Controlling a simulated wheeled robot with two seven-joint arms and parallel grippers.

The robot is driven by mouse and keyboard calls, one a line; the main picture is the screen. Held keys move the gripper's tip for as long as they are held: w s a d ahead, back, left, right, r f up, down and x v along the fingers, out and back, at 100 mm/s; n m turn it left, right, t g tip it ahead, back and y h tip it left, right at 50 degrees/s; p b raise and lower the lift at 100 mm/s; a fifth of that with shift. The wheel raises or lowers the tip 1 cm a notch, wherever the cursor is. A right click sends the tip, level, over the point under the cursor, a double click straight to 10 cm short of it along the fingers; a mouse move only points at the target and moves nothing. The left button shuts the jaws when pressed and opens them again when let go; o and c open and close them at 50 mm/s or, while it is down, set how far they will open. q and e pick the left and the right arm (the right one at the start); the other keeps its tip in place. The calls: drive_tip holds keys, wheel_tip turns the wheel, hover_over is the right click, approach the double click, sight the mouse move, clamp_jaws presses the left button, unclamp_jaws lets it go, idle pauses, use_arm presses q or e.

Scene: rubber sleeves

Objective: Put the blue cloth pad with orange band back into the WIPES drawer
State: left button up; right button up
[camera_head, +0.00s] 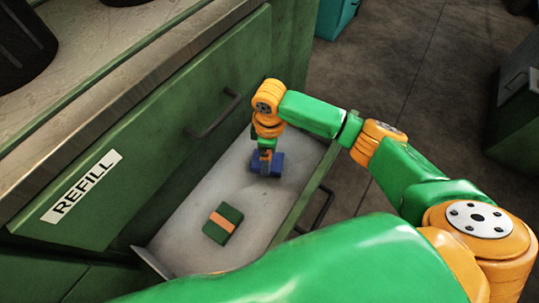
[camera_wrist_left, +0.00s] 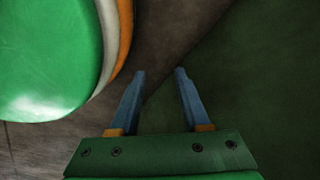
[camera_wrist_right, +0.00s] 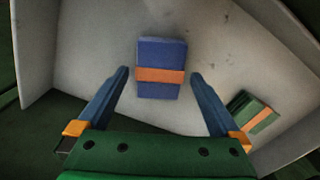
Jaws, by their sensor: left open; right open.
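The blue cloth pad with an orange band (camera_wrist_right: 162,52) lies on the pale floor of an open drawer (camera_head: 186,247). My right gripper (camera_wrist_right: 159,74) is open above it. In the right wrist view the pad shows between and just beyond the fingertips, with a gap on each side. In the head view the blue pad (camera_head: 277,167) is partly hidden under my right gripper (camera_head: 266,156). My left gripper (camera_wrist_left: 160,72) is open and empty in its wrist view, near a green surface; it is out of the head view. No WIPES label is visible.
A green pad with an orange band (camera_head: 223,223) lies in the same drawer, nearer the head camera. A shut drawer labelled REFILL (camera_head: 85,187) with a dark handle (camera_head: 214,117) stands above. Low drawer walls surround the pads. Green cabinets stand at the right.

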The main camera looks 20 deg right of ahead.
use_arm(q)
drive_tip(key=shift+g, duration=0.4)
drive_tip(key=s+d+r+p, duration=0.2)
drive_tip(key=s+r, duration=0.1)
drive_tip(key=shift+d, duration=0.1)
use_arm(e)
wheel_tip(320, 180, up, 10)
drive_tip(key=shift+f, duration=0.15)
use_arm(q)
drive_tip(key=shift+w, duration=0.15)
